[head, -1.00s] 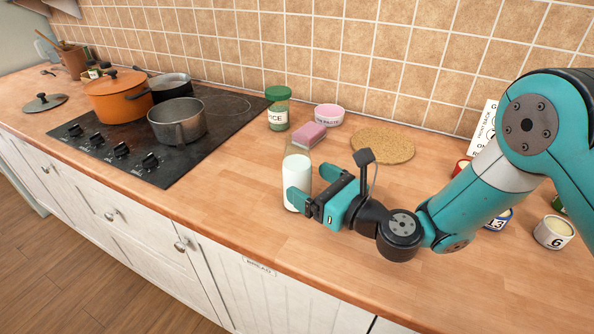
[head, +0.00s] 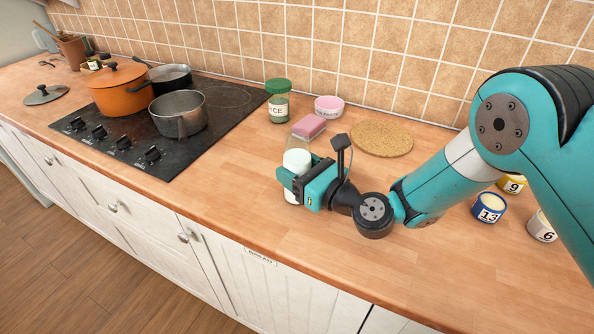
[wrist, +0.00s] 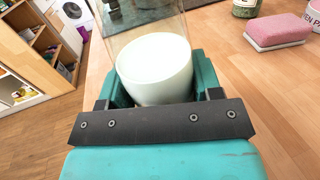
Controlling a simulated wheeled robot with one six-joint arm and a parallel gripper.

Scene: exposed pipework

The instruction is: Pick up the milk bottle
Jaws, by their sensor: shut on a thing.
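The milk bottle (head: 296,160) is clear glass with white milk in its lower part. It stands upright at the middle of the wooden counter (head: 420,262), near the front edge. My gripper (head: 298,180) is shut on it from the right, with a teal finger on each side. In the wrist view the bottle (wrist: 155,68) sits between the fingers, its top out of frame. I cannot tell whether its base touches the counter.
Numbered tins (head: 489,208) stand at the right. The hob with pots (head: 180,115) is at the left. The front right counter is clear.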

